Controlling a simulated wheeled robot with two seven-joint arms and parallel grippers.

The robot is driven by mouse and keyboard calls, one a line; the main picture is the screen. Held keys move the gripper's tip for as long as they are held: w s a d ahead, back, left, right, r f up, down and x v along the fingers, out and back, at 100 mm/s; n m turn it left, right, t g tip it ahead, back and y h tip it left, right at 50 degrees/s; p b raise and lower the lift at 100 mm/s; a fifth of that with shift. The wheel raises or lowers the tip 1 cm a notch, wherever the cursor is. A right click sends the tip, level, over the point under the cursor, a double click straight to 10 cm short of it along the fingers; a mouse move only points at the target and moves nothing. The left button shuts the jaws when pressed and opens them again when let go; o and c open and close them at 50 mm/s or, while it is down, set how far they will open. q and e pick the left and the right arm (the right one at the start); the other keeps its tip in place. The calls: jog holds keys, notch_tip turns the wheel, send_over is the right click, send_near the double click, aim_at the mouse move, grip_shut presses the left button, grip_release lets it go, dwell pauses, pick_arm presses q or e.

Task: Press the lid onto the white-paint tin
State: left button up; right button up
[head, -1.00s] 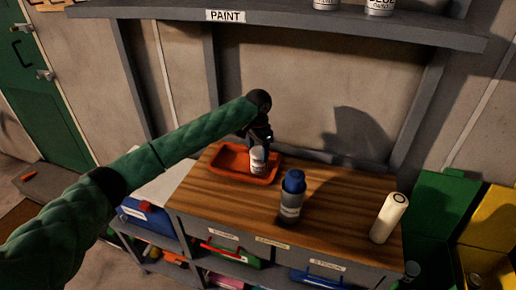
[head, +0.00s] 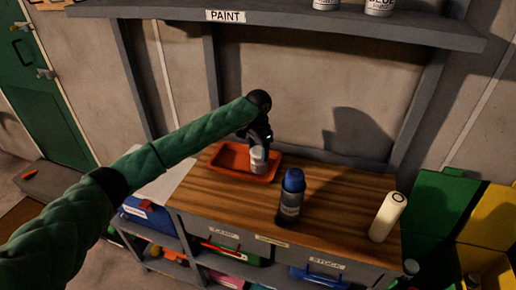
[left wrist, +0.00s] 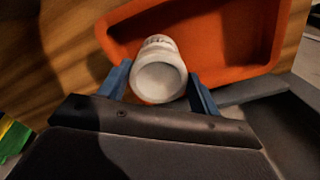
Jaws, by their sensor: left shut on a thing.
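A white tin (head: 258,160) with a faint label is at the orange tray (head: 233,158) on the wooden bench. My left gripper (head: 259,147) is shut on this tin from above. In the left wrist view, the tin (left wrist: 160,80) sits between the two blue fingers, with a pale round end and a white rim facing the camera. I cannot tell whether that end is a lid or an opening, or whether the tin touches the tray. No separate lid shows. My right gripper is out of view.
A dark bottle with a blue cap (head: 292,190) stands mid-bench and a cream cylinder (head: 388,217) near its right end. The PAINT shelf (head: 290,28) above holds white tins. Bare bench lies between the tray and bottle. Labelled bins sit below.

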pick_arm(q)
jog(key=shift+f, duration=0.1)
dwell(0.3)
jog(key=o, duration=1.3)
jog(key=shift+r+p, duration=3.2)
jog(key=shift+r, duration=0.4)
grip_shut()
